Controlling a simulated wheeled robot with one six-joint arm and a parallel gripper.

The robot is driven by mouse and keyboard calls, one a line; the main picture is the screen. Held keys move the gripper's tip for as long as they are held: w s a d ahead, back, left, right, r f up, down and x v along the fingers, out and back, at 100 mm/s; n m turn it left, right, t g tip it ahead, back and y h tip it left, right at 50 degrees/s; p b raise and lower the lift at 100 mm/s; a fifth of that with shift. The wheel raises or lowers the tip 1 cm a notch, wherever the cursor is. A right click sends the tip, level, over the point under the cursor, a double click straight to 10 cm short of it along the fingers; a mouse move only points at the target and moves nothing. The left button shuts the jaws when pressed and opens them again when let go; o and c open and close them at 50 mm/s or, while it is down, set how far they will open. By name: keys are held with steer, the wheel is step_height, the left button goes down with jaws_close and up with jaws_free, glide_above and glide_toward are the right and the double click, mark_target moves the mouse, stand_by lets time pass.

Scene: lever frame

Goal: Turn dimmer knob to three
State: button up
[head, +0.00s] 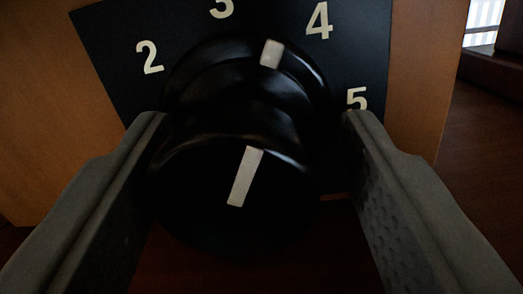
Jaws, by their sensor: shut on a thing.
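The black dimmer knob (220,185) fills the middle of the head view. It has a white bar on its front face and a white mark on the rim of its wider base. The base mark sits at the upper right, between the 3 and the 4. The dark dial plate (118,50) behind it shows 2, 3, 4 and 5; the top of the 3 is cut off by the picture edge. My gripper (252,125) is shut on the knob, one grey finger on its left side and one on its right. The plate's lower part is mostly hidden.
The plate is fixed to an orange-brown wooden panel (50,120). A dark brown surface (485,160) lies to the right and below. A bright striped patch (485,20) shows at the top right, above a dark ledge (497,68).

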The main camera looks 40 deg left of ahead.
steer(key=shift+s+a+r+n, duration=0.2)
steer(key=shift+s+r+n, duration=0.1)
steer(key=shift+n, duration=0.6)
steer(key=shift+n+g+y, duration=0.3)
steer(key=shift+n+y, duration=0.1)
steer(key=shift+n, duration=1.9)
steer(key=shift+m, duration=0.5)
steer(key=o, duration=0.7)
steer(key=shift+a, duration=0.1)
steer(key=o, duration=0.3)
steer(key=shift+a, duration=0.2)
steer(key=o, duration=0.5)
steer(key=shift+d, duration=0.1)
steer(key=shift+w+d+f, duration=0.1)
steer(key=shift+d, duration=0.1)
